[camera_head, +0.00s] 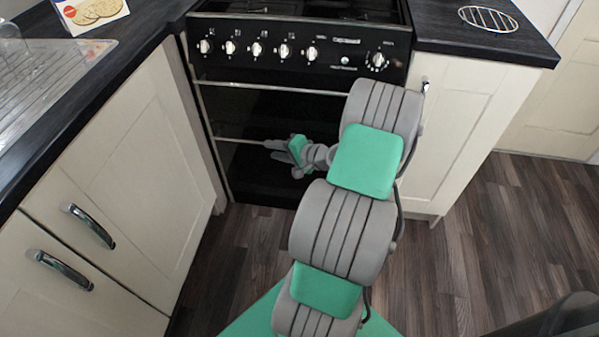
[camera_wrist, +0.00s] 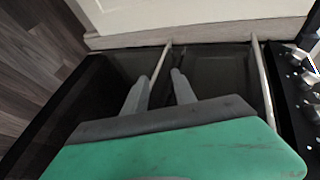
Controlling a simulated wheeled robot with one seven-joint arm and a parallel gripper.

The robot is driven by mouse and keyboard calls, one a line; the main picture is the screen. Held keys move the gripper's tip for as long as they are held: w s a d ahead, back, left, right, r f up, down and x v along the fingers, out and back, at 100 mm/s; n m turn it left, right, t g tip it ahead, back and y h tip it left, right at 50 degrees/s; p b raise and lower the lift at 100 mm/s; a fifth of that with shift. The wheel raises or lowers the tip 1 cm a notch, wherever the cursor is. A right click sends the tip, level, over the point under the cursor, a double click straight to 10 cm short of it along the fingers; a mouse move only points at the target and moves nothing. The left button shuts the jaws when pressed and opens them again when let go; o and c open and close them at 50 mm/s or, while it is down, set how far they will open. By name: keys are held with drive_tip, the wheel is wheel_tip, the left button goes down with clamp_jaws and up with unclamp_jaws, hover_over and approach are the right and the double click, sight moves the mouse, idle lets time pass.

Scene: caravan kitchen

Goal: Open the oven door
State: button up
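The black oven (camera_head: 290,110) stands between the cabinets, its front closed and flush. An upper silver handle bar (camera_head: 310,90) runs below the knobs, and a lower handle bar (camera_head: 235,140) crosses further down. Both bars show in the wrist view, the upper one at right (camera_wrist: 263,80) and the lower one nearer the middle (camera_wrist: 166,60). My gripper (camera_head: 271,145) is at the lower bar. In the wrist view its two fingers (camera_wrist: 159,76) are apart, with the lower bar running between them. Contact cannot be told. My arm hides the right part of the oven front.
A control panel with several knobs (camera_head: 257,50) is above the doors. Cream cabinets stand left (camera_head: 130,170) and right (camera_head: 460,110), with metal handles (camera_head: 90,225) jutting out at left. The wooden floor (camera_head: 480,250) is clear in front of the oven and at right.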

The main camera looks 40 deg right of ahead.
drive_tip(key=s+d+f+m+t+h+b, duration=0.3)
drive_tip(key=s+d+f+m+h, duration=0.3)
drive_tip(key=d, duration=0.4)
drive_tip(key=shift+m+y, duration=0.3)
drive_tip(key=shift+y, duration=0.3)
drive_tip(key=w, duration=0.2)
drive_tip(key=w+f, duration=0.1)
drive_tip(key=w, duration=0.1)
drive_tip(key=w+b, duration=0.1)
drive_tip(key=w, duration=0.1)
drive_tip(key=shift+w+d+f, duration=0.2)
drive_tip(key=shift+w+d, duration=0.05)
drive_tip(key=shift+d, duration=0.05)
drive_tip(key=shift+w+d, duration=0.1)
drive_tip(key=shift+w, duration=0.3)
clamp_jaws()
